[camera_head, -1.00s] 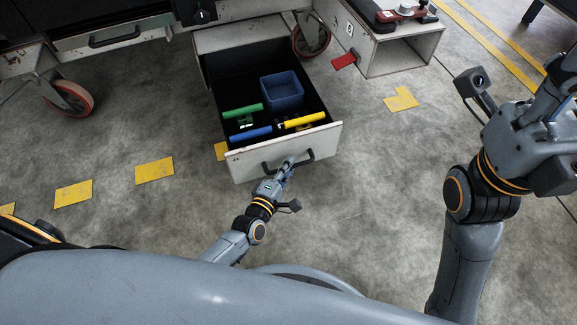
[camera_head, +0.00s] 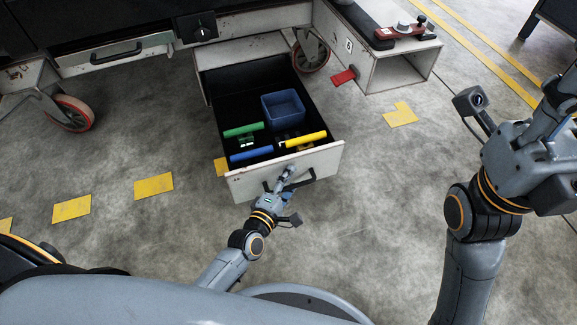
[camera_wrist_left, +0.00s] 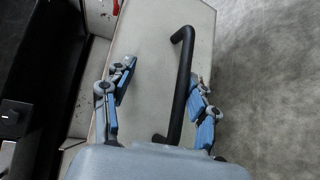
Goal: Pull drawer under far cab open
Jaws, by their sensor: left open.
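The drawer (camera_head: 236,185) has a pale front and a dark inside, and stands pulled well out of the cab. Its black bar handle (camera_head: 311,178) is on the front face. My left gripper (camera_head: 284,181) is at the handle, open.
The drawer holds a blue bin (camera_head: 284,108) and green, blue and yellow-handled items. A caster wheel (camera_head: 311,52) and a red pedal (camera_head: 343,77) are beside it. A second drawer (camera_head: 117,54) is at upper left. Floor in front is clear.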

